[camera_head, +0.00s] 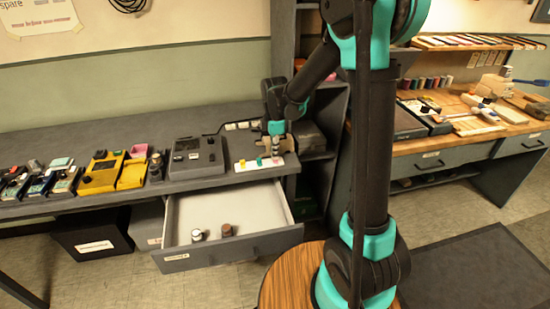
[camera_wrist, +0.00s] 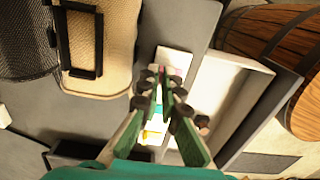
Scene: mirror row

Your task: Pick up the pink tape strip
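The pink tape strip (camera_wrist: 176,72) shows as a small patch by my fingertips in the wrist view, partly hidden by them. It lies at the far end of a white board (camera_wrist: 174,59); this board (camera_head: 250,166) is at the bench's right end in the head view. My gripper (camera_wrist: 162,72) is over the board, its fingers apart with a narrow gap. In the head view my gripper (camera_head: 272,153) points down over the board's right part. I cannot tell whether the fingertips touch the strip. Yellow (camera_head: 242,163) and green (camera_head: 259,161) pieces are also on the board.
An open drawer (camera_head: 238,205) juts out below the board, with two small cylinders inside. A grey device (camera_head: 197,157) stands left of the board. Yellow devices (camera_head: 103,173) are further left. A shelf unit (camera_head: 318,150) is close on the right.

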